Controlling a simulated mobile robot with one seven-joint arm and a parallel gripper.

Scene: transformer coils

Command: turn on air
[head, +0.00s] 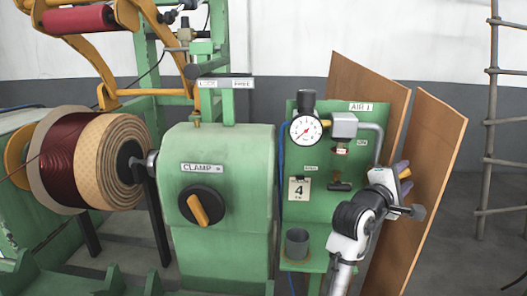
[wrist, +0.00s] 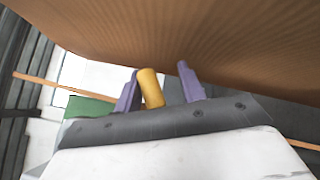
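The green air panel (head: 325,195) carries the label AIR 1 (head: 362,106), a round gauge (head: 306,129) and a grey pipe bending down its right side. My gripper (head: 404,177) is beside the panel's right edge, its purple fingers pointing to the right. A small yellow-orange handle (head: 405,173) shows at the fingers. In the wrist view, the yellow handle (wrist: 150,88) stands between the fingers of my gripper (wrist: 158,72), close to or touching the left finger, with a gap to the right one. The fingers are apart. The handle's mounting is hidden.
Brown boards (head: 425,180) lean right behind my gripper, and one fills the top of the wrist view (wrist: 200,35). A green clamp housing (head: 225,225) with an orange-handled knob (head: 204,208) and a wound coil (head: 85,160) stand left. A ladder (head: 487,120) is far right.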

